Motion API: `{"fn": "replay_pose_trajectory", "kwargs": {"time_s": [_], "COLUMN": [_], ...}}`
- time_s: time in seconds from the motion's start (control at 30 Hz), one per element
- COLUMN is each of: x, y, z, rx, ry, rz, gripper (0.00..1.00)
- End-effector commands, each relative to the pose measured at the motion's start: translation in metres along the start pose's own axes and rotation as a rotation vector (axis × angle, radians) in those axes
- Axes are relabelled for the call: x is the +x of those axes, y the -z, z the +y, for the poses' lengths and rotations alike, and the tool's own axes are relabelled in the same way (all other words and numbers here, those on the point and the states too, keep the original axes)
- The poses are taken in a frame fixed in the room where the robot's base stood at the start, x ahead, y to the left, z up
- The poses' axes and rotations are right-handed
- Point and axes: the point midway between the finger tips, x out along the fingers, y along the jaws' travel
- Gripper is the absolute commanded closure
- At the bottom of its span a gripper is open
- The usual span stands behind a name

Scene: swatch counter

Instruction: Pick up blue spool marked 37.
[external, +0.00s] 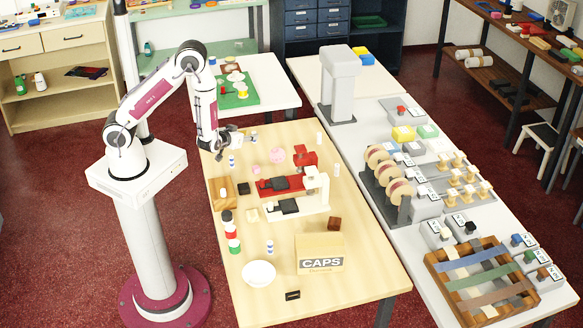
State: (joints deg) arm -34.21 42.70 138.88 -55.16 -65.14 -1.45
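My gripper (246,137) is above the far left end of the wooden table, pointing right. It is too small in view to tell whether it is open or shut. A small blue spool-like piece (516,240) stands at the right edge of the white counter, beside a white number label (530,241). The number is too small to read, so I cannot confirm that it is 37. My gripper is far from this piece, across the table and counter. A green piece (529,256) and a dark reddish piece (542,273) stand in front of it with similar labels.
A wooden tray of ribbon strips (436,266) lies left of the blue piece. A rack of large reels (386,183) and a grey column-shaped device (338,85) stand on the counter. A CAPS box (320,253) and a white bowl (258,273) occupy the table's near end.

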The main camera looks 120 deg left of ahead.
Motion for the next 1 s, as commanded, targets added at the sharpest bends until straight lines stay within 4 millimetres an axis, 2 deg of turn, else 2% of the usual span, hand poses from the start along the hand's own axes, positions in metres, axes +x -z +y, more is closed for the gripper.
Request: {"fn": "replay_pose_trajectory", "kwargs": {"time_s": [0.47,1.0], "x": [0.005,0.051], "y": [0.0,0.001], "z": [-0.001,-0.002], "rx": [0.0,0.0], "ry": [0.001,0.001], "rz": [-0.001,-0.001], "gripper": [0.67,0.67]}}
